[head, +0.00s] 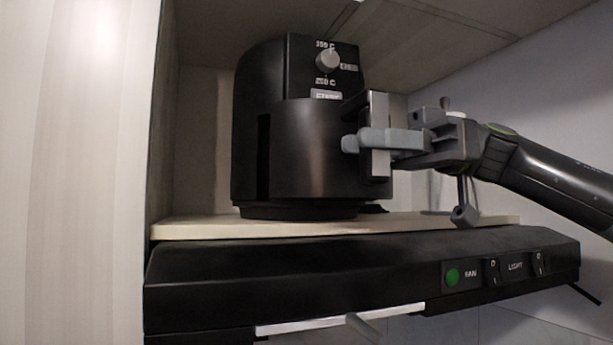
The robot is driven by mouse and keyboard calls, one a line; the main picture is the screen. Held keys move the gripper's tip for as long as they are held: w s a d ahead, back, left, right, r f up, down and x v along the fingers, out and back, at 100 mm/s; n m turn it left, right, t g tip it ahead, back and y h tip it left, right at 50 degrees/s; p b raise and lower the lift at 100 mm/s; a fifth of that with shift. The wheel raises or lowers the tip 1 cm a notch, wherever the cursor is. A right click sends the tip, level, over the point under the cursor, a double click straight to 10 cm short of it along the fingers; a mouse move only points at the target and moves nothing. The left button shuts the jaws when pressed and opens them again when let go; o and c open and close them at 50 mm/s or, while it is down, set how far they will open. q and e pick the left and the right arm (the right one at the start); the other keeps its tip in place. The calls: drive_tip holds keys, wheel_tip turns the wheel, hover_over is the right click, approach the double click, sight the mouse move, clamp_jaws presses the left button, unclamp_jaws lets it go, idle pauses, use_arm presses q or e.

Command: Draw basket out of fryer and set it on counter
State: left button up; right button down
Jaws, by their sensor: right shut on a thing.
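The black air fryer (258,75) stands upright on a light wooden shelf (195,228) inside a cabinet niche. Its basket (310,145) forms the dark curved front and sits in the fryer body, with a dark gap at its left side. The basket's handle (376,105) has a light grey front strip and faces right of centre. My right gripper (365,141) comes in from the right and is shut on this handle. One finger lies across the handle's front. The other finger is largely hidden. My left gripper does not show. No counter can be made out.
A black range hood (330,275) with fan and light switches lies just below the shelf. A pale panel (75,170) closes off the left side. The niche ceiling is close above the fryer. A bare wall (560,130) is at the right.

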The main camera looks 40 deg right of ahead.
drive_tip(key=shift+s+a+b, duration=0.25)
drive_tip(key=shift+s+b, duration=0.45)
drive_tip(key=shift+s, duration=0.15)
drive_tip(key=shift+s+a+b, duration=0.25)
drive_tip(key=shift+s+b, duration=0.4)
drive_tip(key=shift+s, duration=0.15)
drive_tip(key=shift+s+a+b, duration=0.25)
drive_tip(key=shift+s+b, duration=0.2)
drive_tip(key=shift+s, duration=0.25)
drive_tip(key=shift+s+a+b, duration=0.2)
drive_tip(key=shift+s+b, duration=0.2)
drive_tip(key=shift+s, duration=0.3)
drive_tip(key=shift+s+a+b, duration=0.25)
drive_tip(key=shift+s+b, duration=0.15)
drive_tip(key=shift+s, duration=0.35)
drive_tip(key=shift+s+a+b, duration=0.2)
drive_tip(key=shift+s+b, duration=0.15)
drive_tip(key=shift+s, duration=0.35)
drive_tip(key=shift+s+a+b, duration=0.3)
drive_tip(key=shift+s+b, duration=0.05)
drive_tip(key=shift+s, duration=0.6)
drive_tip(key=shift+s+a+b, duration=0.3)
drive_tip(key=shift+s, duration=0.6)
drive_tip(key=shift+w+d, duration=0.1)
drive_tip(key=shift+w, duration=0.05)
